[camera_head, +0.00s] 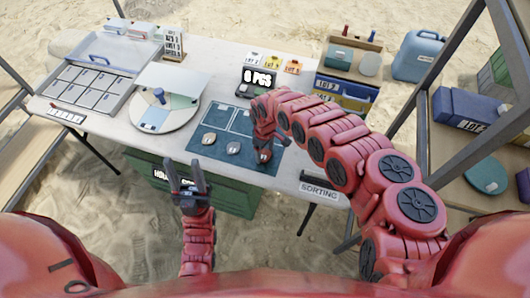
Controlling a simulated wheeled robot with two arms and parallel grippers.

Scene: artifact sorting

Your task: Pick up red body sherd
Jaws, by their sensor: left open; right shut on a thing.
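A dark teal mat (207,157) lies on the front right part of the white table. Two small sherds rest on it, a grey-brown one (208,138) and a paler one (233,148). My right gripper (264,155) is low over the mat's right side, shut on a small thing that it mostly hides. That thing may be the red body sherd, but its colour blends with my red arm. My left gripper (186,174) is open and empty, in front of the table's front edge.
A round sorting disc (180,117) with coloured sectors stands left of the mat, near a tray of grey compartments (97,85). A "6 PCS" display (257,78) stands behind the mat. Bins (345,90) stand at the right end; a shelf (455,150) is further right.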

